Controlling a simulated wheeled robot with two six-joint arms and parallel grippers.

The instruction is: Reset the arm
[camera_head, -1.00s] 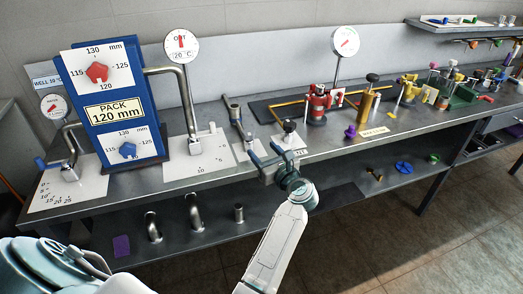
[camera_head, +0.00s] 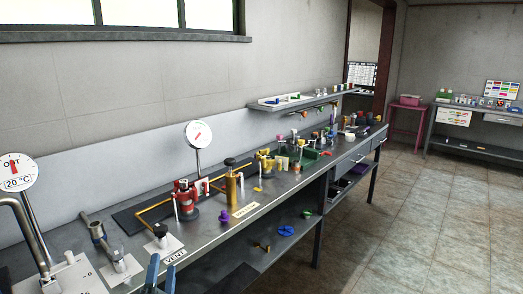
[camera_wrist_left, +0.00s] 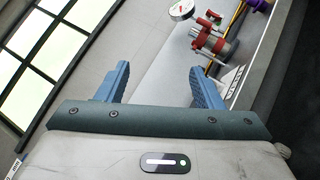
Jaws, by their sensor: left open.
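My left gripper (camera_head: 159,275) shows only by its blue fingertips at the bottom edge of the head view, in front of the bench near the vent label. In the left wrist view its two blue fingers (camera_wrist_left: 160,85) stand wide apart with nothing between them. Beyond them are the pale back panel (camera_wrist_left: 160,72) and, to the right, the red valve (camera_wrist_left: 213,44). My right gripper is in neither view.
The long metal bench (camera_head: 215,232) carries a red valve (camera_head: 186,198), a brass cylinder (camera_head: 233,188) and a dial gauge (camera_head: 198,134). A lower shelf (camera_head: 262,255) holds a blue handwheel (camera_head: 286,231). Tiled floor (camera_head: 420,220) on the right is clear.

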